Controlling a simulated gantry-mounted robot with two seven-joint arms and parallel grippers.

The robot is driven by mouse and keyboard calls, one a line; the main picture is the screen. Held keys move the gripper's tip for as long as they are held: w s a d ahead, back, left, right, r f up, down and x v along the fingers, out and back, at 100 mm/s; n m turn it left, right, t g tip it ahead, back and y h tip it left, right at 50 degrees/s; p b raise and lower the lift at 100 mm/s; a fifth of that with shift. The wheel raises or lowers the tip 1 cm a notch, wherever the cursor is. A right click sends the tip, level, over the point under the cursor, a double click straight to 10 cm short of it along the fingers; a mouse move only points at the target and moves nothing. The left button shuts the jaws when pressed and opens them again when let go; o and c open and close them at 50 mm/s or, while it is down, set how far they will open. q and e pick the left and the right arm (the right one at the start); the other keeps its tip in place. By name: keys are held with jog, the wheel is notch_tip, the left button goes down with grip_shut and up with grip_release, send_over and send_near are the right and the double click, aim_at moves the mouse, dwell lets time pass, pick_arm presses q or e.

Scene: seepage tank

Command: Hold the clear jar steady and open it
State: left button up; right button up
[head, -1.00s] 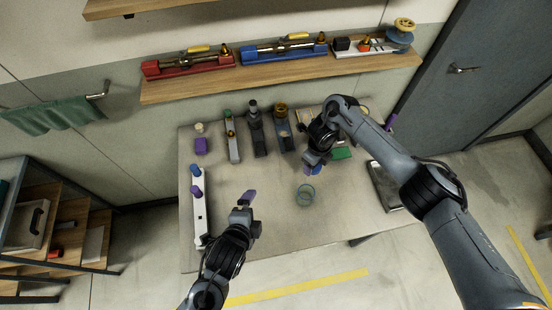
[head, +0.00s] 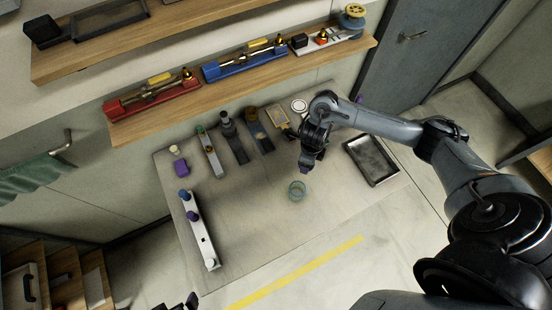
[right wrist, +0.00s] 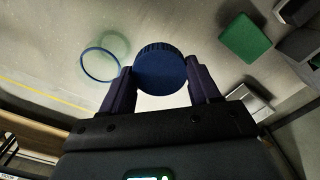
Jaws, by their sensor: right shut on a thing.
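The clear jar (head: 297,191) stands upright and open on the grey table, with nothing gripping it. It also shows in the right wrist view (right wrist: 104,60), left of my right gripper, with a blue ring at its mouth. My right gripper (head: 306,167) is just behind the jar, above the table. In the right wrist view its purple fingers are shut on a round, ridged blue lid (right wrist: 160,70), apart from the jar. The lid is mostly hidden in the head view. Of my left arm only dark bits show at the bottom edge; its fingertips are out of view.
A white rack (head: 200,232) with blue and purple knobs stands at the table's left. Several fixtures line the back, near a purple block (head: 180,168). A dark tray (head: 372,160) lies at right, and a green block (right wrist: 243,38) shows in the wrist view. The table's front middle is clear.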

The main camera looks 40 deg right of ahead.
jog(key=b, duration=0.3)
send_over(279, 168)
notch_tip(279, 168, down, 6)
jog(key=shift+f, duration=2)
jog(key=shift+f, duration=0.15)
jog(key=o, duration=1.2)
jog(key=shift+c, duration=0.2)
